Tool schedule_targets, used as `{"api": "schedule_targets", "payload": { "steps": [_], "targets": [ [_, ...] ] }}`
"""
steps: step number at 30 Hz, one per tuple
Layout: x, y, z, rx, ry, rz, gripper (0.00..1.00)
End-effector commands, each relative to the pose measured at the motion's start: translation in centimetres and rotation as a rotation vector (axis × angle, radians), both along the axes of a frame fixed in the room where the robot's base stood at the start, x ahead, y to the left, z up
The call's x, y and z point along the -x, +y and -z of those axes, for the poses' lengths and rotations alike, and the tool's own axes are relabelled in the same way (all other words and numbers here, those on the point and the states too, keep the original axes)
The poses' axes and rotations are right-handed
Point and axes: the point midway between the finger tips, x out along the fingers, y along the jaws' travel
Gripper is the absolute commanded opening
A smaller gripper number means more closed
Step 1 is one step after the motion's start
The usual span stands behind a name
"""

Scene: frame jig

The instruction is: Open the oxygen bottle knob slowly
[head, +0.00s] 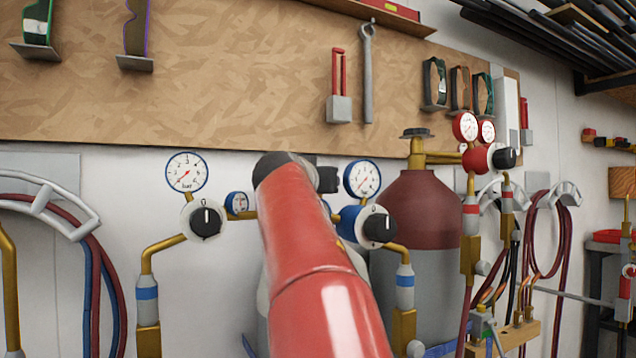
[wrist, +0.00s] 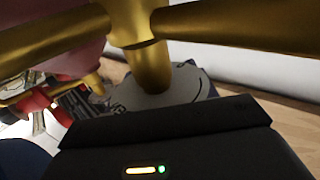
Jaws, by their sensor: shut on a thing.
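My gripper (wrist: 165,140) shows in the wrist view as a dark body across the bottom, close to brass fittings (wrist: 145,50). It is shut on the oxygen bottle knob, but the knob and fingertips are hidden. In the head view my red arm reaches up between two blue-trimmed regulators and covers most of the oxygen bottle. A dark part (head: 327,179) shows at the arm's far end. The left regulator has a black knob (head: 206,222) and a gauge (head: 187,172). The right one has a black knob (head: 380,228) and a gauge (head: 362,179).
A dark red-topped bottle (head: 425,205) with a brass valve and red regulator (head: 478,157) stands just right of my arm. Brass pipes (head: 158,248) flank the arm. Hoses (head: 100,270) hang at left and right. A tool board (head: 240,70) is above.

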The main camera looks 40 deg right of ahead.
Motion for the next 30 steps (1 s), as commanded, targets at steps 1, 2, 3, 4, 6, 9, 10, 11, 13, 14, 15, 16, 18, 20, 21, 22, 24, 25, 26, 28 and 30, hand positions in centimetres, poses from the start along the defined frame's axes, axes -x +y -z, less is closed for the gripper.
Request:
{"api": "schedule_targets", "payload": {
  "steps": [1,2,3,4,6,9,10,11,13,14,15,16,18,20,21,22,24,25,26,28,30],
  "targets": [
    [0.0,0.0,0.0,0.001,-0.001,-0.010,0.33],
    [0.0,0.0,0.0,0.001,-0.002,-0.015,0.33],
    [0.0,0.0,0.0,0.000,-0.003,-0.017,0.33],
    [0.0,0.0,0.0,0.000,-0.003,-0.018,0.33],
    [0.0,0.0,0.0,0.000,-0.003,-0.017,0.33],
    [0.0,0.0,0.0,0.000,-0.003,-0.017,0.33],
    [0.0,0.0,0.0,0.000,-0.003,-0.017,0.33],
    [0.0,0.0,0.0,0.000,-0.003,-0.017,0.60],
    [0.0,0.0,0.0,0.001,-0.002,-0.017,0.69],
    [0.0,0.0,0.0,0.001,-0.002,-0.017,0.73],
    [0.0,0.0,0.0,0.001,-0.002,-0.016,0.78],
    [0.0,0.0,0.0,0.001,-0.002,-0.016,0.78],
    [0.0,0.0,0.0,0.001,-0.002,-0.016,0.78],
    [0.0,0.0,0.0,0.001,-0.002,-0.016,0.78],
    [0.0,0.0,0.0,0.001,-0.002,-0.016,0.78],
    [0.0,0.0,0.0,0.001,-0.002,-0.016,0.78],
    [0.1,0.2,0.0,0.002,-0.003,-0.017,0.78],
    [0.3,0.4,0.0,0.002,-0.003,-0.017,0.78],
    [0.4,0.7,0.0,0.003,-0.003,-0.017,0.78],
    [1.0,1.4,0.2,0.002,-0.003,-0.017,0.78],
    [1.7,2.5,0.2,0.003,-0.005,-0.019,0.78]
  ]
}}
